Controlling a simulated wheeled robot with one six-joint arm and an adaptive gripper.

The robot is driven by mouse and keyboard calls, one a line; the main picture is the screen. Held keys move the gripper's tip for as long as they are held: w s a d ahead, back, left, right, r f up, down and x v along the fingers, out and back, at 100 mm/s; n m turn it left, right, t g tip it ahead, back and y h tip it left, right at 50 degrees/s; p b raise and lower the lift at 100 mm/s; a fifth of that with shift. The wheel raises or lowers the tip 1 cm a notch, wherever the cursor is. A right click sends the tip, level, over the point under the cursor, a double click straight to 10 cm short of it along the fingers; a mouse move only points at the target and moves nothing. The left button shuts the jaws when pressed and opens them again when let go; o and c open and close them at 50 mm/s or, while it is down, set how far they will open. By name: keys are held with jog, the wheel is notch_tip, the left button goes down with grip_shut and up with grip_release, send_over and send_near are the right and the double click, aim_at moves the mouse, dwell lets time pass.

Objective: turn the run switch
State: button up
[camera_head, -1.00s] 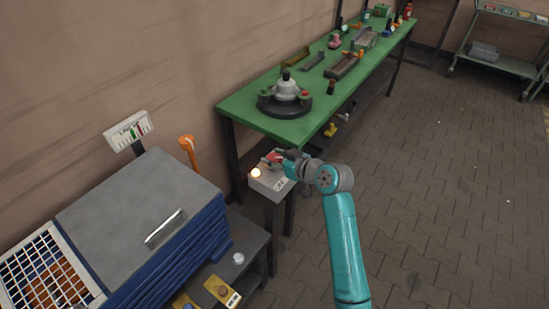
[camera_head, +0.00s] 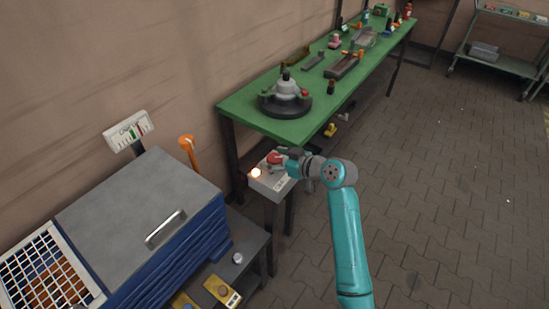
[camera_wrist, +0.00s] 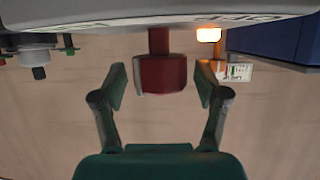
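The run switch is a red knob (camera_head: 274,157) on top of a light grey box (camera_head: 269,182) on a post. In the wrist view the red knob (camera_wrist: 162,75) hangs on a red stem from the box, which fills the top edge. My gripper (camera_wrist: 160,86) is open, with one finger on each side of the knob and a small gap showing on both sides. In the head view my gripper (camera_head: 284,160) is at the right side of the knob and partly hides the box top.
A glowing lamp (camera_head: 256,173) sits on the box beside the knob. The green workbench (camera_head: 240,105) stands close behind, holding parts. A blue-sided cabinet (camera_head: 195,255) with a grey lid and a gauge (camera_head: 128,131) are at left.

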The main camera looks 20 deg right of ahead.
jog(key=v, duration=1.2)
dwell(0.4)
jog(key=s+a+f+m+t+h, duration=0.1)
jog(key=s+a+f+m+h, duration=0.2)
jog(key=s+f, duration=0.6)
jog(key=s+a+f+m+t+h, duration=0.1)
jog(key=s+f+m+h, duration=0.25)
jog(key=s+f, duration=0.55)
jog(key=s+a+r, duration=0.1)
jog(key=s+r, duration=0.4)
jog(key=s, duration=0.8)
jog(key=s+a+r+t, duration=0.1)
jog(key=s+r, duration=0.5)
jog(key=s, duration=0.7)
jog(key=shift+s+h, duration=0.15)
jog(key=shift+h, duration=0.2)
jog(key=shift+r, duration=0.15)
